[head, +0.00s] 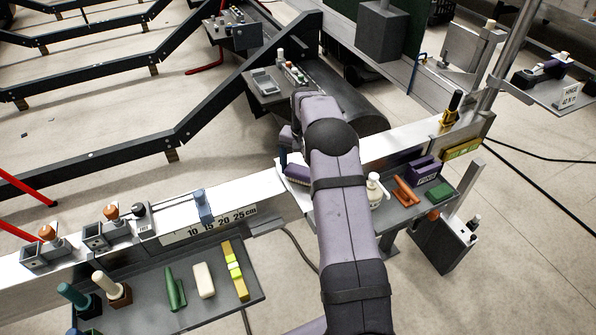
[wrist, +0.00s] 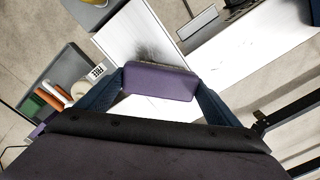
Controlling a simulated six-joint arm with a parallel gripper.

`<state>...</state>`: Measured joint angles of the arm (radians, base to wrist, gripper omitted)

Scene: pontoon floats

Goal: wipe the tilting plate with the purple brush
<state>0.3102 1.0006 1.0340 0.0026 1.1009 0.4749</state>
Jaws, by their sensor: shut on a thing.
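The purple brush (wrist: 160,82) is held crosswise between the two blue fingers of my gripper (wrist: 161,88). The brush also shows in the head view (head: 297,173), just left of my arm. The white tilting plate (wrist: 122,36) lies beneath and beyond the brush, with a dark grey smudge (wrist: 151,52) right by the brush's far edge. In the head view the plate (head: 302,198) is mostly covered by my arm. I cannot tell whether the brush touches the plate.
Right of my arm, a grey tray holds a white bottle (head: 376,190), orange pieces (head: 405,191), a purple box (head: 424,169) and a green block (head: 440,192). At lower left, another tray (head: 150,312) holds several tools. A metal beam (head: 262,190) with posts and a scale runs across.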

